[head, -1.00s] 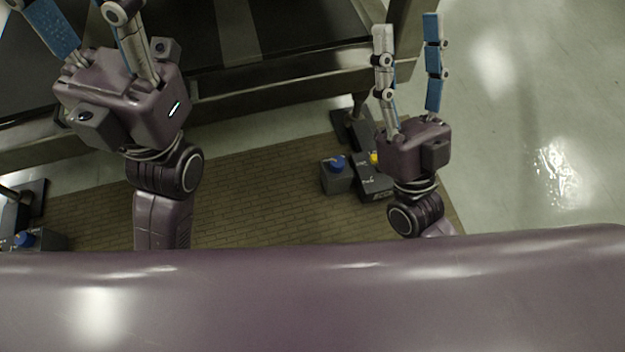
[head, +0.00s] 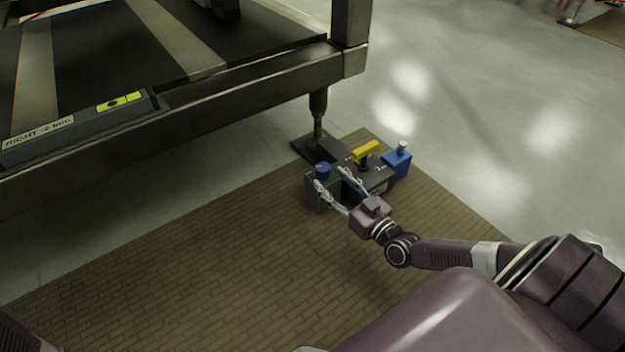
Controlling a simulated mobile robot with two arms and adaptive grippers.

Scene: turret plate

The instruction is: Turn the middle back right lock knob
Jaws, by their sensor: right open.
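A floor lock unit stands at the foot of the frame's leg. It carries a blue round knob (head: 322,171) on a dark grey block (head: 318,197), a yellow handle (head: 365,150) in the middle, and a blue block with a pale knob (head: 398,158) at its right. I cannot tell from labels which is the named knob. My right gripper (head: 331,178) is open, its fingers pointing up-left at the unit. One finger lies close to the blue round knob, in front of the grey block; contact is unclear. The other crosses in front of the unit's middle. My left gripper is out of view.
A large dark metal frame (head: 250,75) with a label panel (head: 75,130) spans the upper left, above the floor. Its leg (head: 318,108) rises behind the unit. Brown brick-patterned matting (head: 200,255) lies in front and is clear. Shiny floor at right is open.

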